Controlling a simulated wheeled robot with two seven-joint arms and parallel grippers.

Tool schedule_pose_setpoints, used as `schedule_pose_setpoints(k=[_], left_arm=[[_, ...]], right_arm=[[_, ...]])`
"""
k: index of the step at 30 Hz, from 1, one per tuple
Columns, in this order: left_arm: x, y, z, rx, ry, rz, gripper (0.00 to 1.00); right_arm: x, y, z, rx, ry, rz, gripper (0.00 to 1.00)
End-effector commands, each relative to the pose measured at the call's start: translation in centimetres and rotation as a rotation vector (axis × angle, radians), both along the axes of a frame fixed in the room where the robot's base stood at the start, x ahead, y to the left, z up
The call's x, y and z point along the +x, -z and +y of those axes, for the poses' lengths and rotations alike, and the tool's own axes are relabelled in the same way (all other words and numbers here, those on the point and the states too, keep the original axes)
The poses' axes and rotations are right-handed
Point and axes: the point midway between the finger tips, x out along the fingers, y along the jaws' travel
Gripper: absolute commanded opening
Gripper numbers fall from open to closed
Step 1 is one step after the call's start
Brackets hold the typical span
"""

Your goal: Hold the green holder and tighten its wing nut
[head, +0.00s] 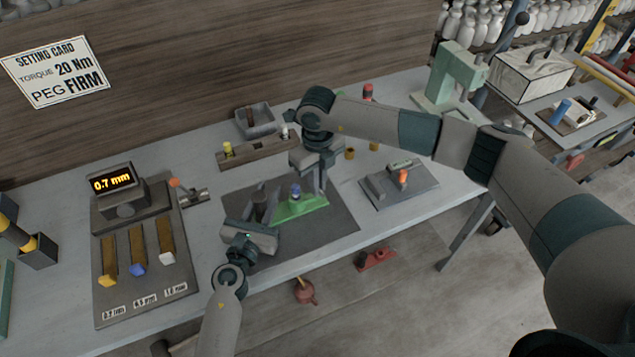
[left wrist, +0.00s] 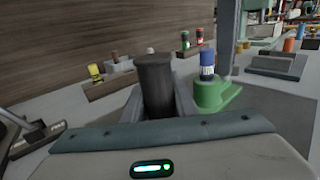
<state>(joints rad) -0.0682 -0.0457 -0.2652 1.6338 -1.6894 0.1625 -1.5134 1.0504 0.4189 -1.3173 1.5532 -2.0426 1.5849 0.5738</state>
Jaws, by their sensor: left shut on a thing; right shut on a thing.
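The green holder (head: 304,207) lies on the dark mat with a blue-topped peg (head: 295,191) upright in it. In the left wrist view the holder (left wrist: 211,97) is right of a dark upright post (left wrist: 155,85). My left gripper (head: 260,212) is shut on this post, with a finger on each side; I cannot tell whether the post joins the holder. My right gripper (head: 323,188) reaches down from above to the holder's right part and is shut there. Its fingers hide what they hold, seemingly the wing nut, which I cannot make out.
The dark mat (head: 335,228) lies on the grey table. A gauge (head: 115,190) reading 0.7 mm stands at left, under a card saying 20 Nm and peg firm. A wooden peg rack (head: 255,153) is behind. A grey plate (head: 400,187) with an orange-topped peg is at right.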

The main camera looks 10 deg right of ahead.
Motion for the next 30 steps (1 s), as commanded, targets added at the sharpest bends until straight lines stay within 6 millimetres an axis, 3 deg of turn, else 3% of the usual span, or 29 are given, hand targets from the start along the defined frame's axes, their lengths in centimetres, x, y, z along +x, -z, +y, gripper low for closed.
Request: schedule_pose_setpoints(k=[6,9,22,30], left_arm=[[-0.1,0.1,0.0,0.001,0.001,0.002,0.0],[-0.1,0.1,0.0,0.0,0.001,0.002,0.0],[-0.1,0.1,0.0,0.0,0.001,0.002,0.0],[0.0,0.1,0.0,0.0,0.0,0.002,0.0]], right_arm=[[0.1,-0.1,0.0,0.001,0.002,-0.003,0.0],[0.1,-0.1,0.0,0.0,0.001,-0.002,0.26],[0.1,-0.5,0.0,0.001,-0.001,-0.002,0.26],[0.1,-3.4,0.0,0.002,-0.002,-0.004,0.26]])
